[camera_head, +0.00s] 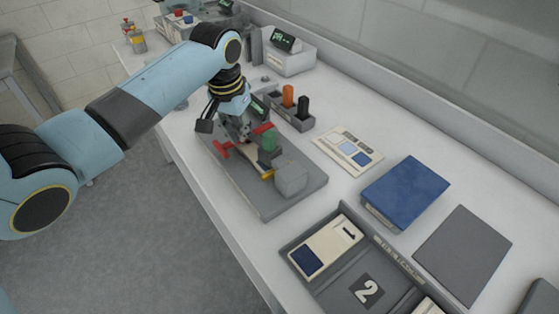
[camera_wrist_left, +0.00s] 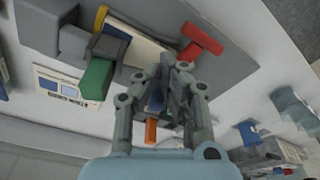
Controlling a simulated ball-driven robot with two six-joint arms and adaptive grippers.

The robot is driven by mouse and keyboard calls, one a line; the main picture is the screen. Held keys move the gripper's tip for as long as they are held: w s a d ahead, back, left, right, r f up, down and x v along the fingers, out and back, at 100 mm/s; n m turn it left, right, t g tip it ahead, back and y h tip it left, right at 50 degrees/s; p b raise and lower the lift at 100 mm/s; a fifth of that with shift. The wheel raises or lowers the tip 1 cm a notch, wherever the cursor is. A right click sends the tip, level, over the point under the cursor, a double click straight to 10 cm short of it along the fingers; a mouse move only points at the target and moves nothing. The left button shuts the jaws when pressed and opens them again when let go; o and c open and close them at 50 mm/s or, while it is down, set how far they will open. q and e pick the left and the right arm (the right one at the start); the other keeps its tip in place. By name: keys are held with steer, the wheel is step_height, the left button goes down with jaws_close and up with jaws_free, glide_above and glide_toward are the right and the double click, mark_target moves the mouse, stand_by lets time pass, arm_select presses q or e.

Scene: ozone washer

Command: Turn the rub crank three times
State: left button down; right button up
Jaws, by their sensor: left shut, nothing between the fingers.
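The rub fixture stands on a grey base plate (camera_head: 265,204). It has a red T-shaped handle (camera_wrist_left: 203,38), a green block (camera_head: 268,141), a yellow piece (camera_head: 267,174) and a grey block (camera_head: 290,178). No label shows which part is the rub crank. My left gripper (camera_head: 242,137) is low over the back of the fixture, close to the red parts. In the left wrist view my left gripper (camera_wrist_left: 178,64) has its fingertips together and empty, between the red handle and the green block (camera_wrist_left: 97,78). Contact with the fixture cannot be made out. My right gripper is not in view.
Behind the fixture is a grey holder with an orange (camera_head: 288,96) and a black (camera_head: 303,107) cylinder. A printed card (camera_head: 347,149), a blue box (camera_head: 405,192) and a grey tray marked 2 (camera_head: 338,277) are to its right and front. A display unit (camera_head: 290,57) stands farther back.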

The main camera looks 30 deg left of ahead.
arm_select(q)
steer(key=shift+w+a, duration=0.2)
steer(key=shift+w, duration=0.65)
steer(key=shift+w, duration=0.1)
steer(key=shift+w+d+b, duration=0.1)
steer(key=shift+w+b, duration=0.45)
steer(key=shift+w, duration=0.55)
steer(key=shift+w+d+b, duration=0.2)
steer(key=shift+w+d, duration=0.1)
steer(key=shift+w, duration=0.3)
steer(key=shift+w+d+b, duration=0.15)
steer(key=shift+w+d, duration=0.1)
steer(key=shift+w, duration=0.3)
